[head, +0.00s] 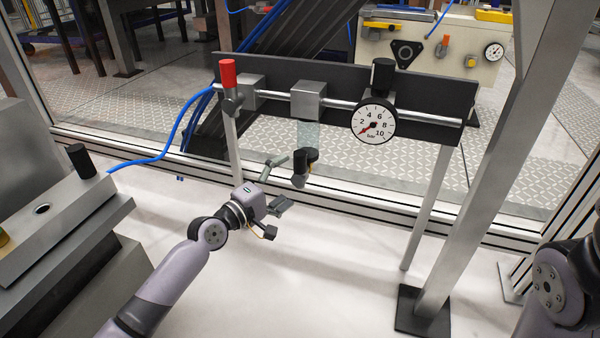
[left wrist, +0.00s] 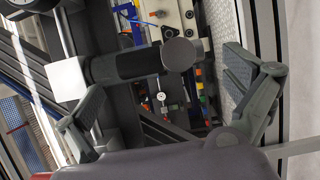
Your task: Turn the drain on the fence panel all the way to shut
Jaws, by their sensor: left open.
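The drain (head: 301,166) is a dark knob with a grey end below the clear bowl under the silver block on the fence panel (head: 430,98). A grey rod-like piece (head: 277,161) shows just left of it; I cannot tell what it belongs to. My left gripper (head: 276,219) is open and empty, below and a little left of the drain, apart from it. In the left wrist view, the drain's round end (left wrist: 180,55) seems to show at the end of a dark cylinder, between and beyond the spread fingers. My right gripper is out of view.
The panel carries a red-capped valve (head: 229,75), a silver block (head: 308,98) and a round gauge (head: 374,121) along a pipe. A metal post (head: 480,190) stands on the right. A grey machine (head: 70,215) stands on the left. White floor lies below the panel.

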